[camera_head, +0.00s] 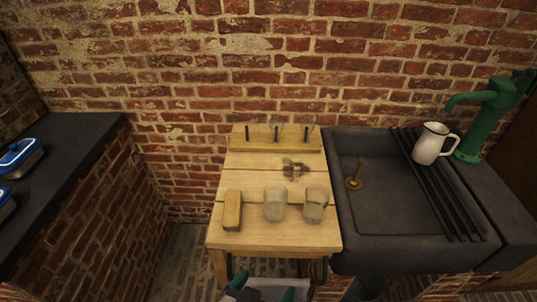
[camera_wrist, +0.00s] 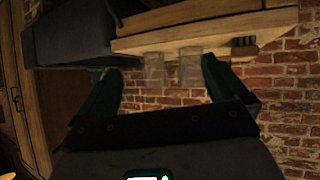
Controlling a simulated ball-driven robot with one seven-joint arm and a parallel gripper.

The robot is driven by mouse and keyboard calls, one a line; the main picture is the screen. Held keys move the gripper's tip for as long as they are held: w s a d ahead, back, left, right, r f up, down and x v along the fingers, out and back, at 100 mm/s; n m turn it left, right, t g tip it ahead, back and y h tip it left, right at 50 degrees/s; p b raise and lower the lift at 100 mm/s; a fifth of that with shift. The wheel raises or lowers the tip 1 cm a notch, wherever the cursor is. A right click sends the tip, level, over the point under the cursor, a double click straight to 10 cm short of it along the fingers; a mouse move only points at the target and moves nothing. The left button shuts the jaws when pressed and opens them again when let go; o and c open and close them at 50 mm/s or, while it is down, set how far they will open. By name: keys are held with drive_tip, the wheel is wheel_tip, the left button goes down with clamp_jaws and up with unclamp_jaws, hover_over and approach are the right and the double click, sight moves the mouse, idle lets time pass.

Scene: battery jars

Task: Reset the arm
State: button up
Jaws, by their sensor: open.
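My gripper (camera_head: 264,287) shows at the bottom of the head view, low in front of the wooden table (camera_head: 262,240). Its two green fingers are apart with nothing between them. In the wrist view the open fingers of my gripper (camera_wrist: 160,66) point towards the table edge. Two clear glass jars (camera_head: 275,204) (camera_head: 316,204) stand side by side near the table front. They also show beyond the fingers in the wrist view (camera_wrist: 154,69) (camera_wrist: 190,66), apart from them. Another glass shape (camera_head: 277,122) appears at the middle peg of the back rack; its outline is faint.
A wooden brush (camera_head: 232,211) lies left of the jars. A pegged wooden rack (camera_head: 250,143) stands at the table's back. A dark sink (camera_head: 395,215) adjoins on the right, with a white jug (camera_head: 431,144) and green pump (camera_head: 480,110). A dark counter (camera_head: 70,150) stands left.

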drive_tip(key=s+d+f+g, duration=0.2)
drive_tip(key=d+f+g, duration=0.1)
drive_tip(key=d, duration=0.7)
drive_tip(key=s+d+f+g, duration=0.2)
drive_tip(key=d+f+g, duration=0.15)
drive_tip(key=d, duration=0.65)
drive_tip(key=s+d+f+n+g+y, duration=0.2)
drive_tip(key=s+d, duration=0.6)
drive_tip(key=s, duration=0.5)
drive_tip(key=n+y, duration=0.1)
drive_tip(key=y, duration=0.1)
drive_tip(key=shift+d+g+y, duration=0.2)
drive_tip(key=shift+g+y, duration=0.1)
drive_tip(key=shift+g, duration=0.05)
